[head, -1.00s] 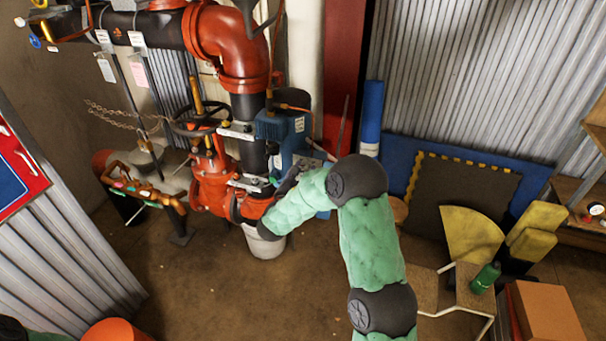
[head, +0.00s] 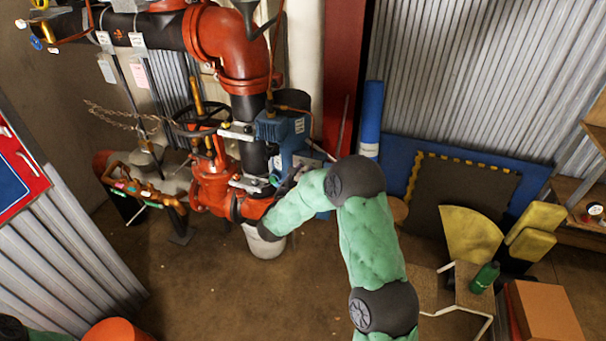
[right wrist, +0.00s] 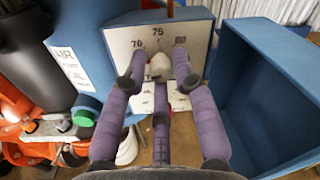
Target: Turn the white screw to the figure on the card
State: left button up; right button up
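The white screw (right wrist: 160,67) sticks out of a pale dial plate (right wrist: 128,38) on the blue box, in the right wrist view. The figures 70 and 75 show on the plate above it; other marks are partly hidden by my fingers. My right gripper (right wrist: 158,82) has its purple fingers spread around the screw, one on each side and one below, with gaps visible at the sides. In the head view the right gripper (head: 284,186) is small and partly hidden at the blue unit (head: 285,132). I cannot make out a card with a readable target figure. My left gripper is not in view.
Red pipework and a valve (head: 212,185) stand left of the blue unit, with a white bucket (head: 264,243) below. In the right wrist view, an open blue cover (right wrist: 270,95) stands close on the right and a green cap (right wrist: 84,117) at lower left. The floor in front is clear.

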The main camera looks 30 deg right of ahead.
dwell(0.3)
jog(key=v, duration=1.2)
jog(key=shift+s, duration=0.1)
